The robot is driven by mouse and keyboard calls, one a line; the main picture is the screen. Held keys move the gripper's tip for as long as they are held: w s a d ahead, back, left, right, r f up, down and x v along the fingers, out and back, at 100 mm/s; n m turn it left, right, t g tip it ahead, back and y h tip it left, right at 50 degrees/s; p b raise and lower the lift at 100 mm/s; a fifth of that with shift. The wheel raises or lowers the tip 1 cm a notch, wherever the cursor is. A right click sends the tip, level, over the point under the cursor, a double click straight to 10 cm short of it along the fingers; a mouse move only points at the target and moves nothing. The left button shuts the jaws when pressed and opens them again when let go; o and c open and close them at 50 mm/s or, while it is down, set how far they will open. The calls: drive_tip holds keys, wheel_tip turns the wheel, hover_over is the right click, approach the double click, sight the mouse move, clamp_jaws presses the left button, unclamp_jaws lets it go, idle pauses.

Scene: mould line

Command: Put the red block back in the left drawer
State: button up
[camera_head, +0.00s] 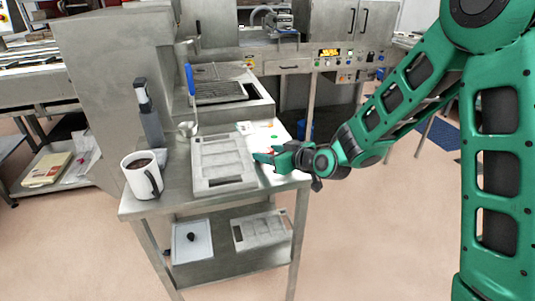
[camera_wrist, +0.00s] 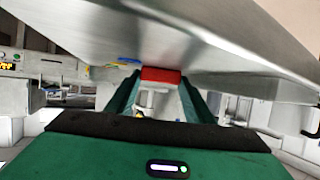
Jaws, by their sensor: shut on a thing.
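The red block (camera_wrist: 161,75) shows in the wrist view between the two green fingers of my gripper (camera_wrist: 160,84). My gripper is shut on it, close to a large grey metal surface. In the head view my gripper (camera_head: 263,158) is at the right edge of the metal table, beside the pale panel. The block cannot be made out there. I cannot identify the left drawer for certain in either view.
On the metal table (camera_head: 180,201) stand a white mug (camera_head: 142,176) with dark contents, a pale panel (camera_head: 222,163) and a grey upright tool (camera_head: 148,115). A lower shelf holds a tray (camera_head: 192,243) and another panel (camera_head: 261,230). The floor at front right is clear.

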drive_tip(key=o, duration=0.8)
drive_tip(key=shift+r, duration=0.1)
drive_tip(key=v, duration=1.2)
